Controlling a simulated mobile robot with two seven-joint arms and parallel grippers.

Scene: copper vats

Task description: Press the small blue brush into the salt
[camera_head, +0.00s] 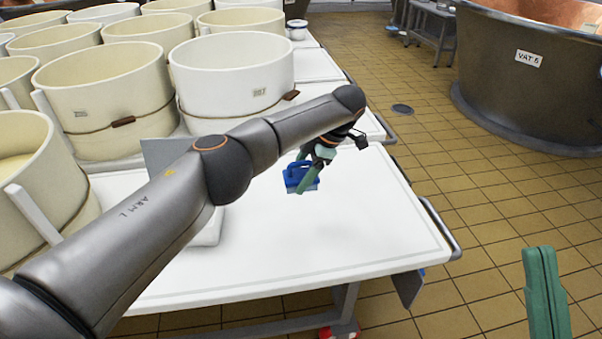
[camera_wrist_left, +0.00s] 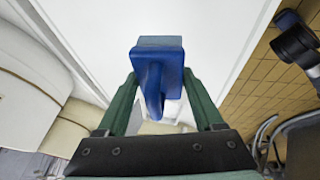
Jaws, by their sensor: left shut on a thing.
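The small blue brush (camera_head: 296,175) has a blocky blue body, a curved handle and a paler blue-grey side. My left gripper (camera_head: 313,172) is shut on it and holds it over the white tabletop (camera_head: 330,240). In the left wrist view the brush (camera_wrist_left: 157,75) sits between the two green fingers of my left gripper (camera_wrist_left: 160,80), with its pale side pointing away from the wrist. I cannot make out any salt; part of the table is hidden behind my left arm. A green finger of my right gripper (camera_head: 545,295) shows at the lower right, seemingly empty.
Several cream round moulds (camera_head: 105,95) crowd the left and back; a whiter one (camera_head: 232,80) stands behind my left arm. A white block-like thing (camera_head: 208,232) is partly hidden by that arm. The table's right part is bare. A large vat (camera_head: 520,75) stands across the tiled floor.

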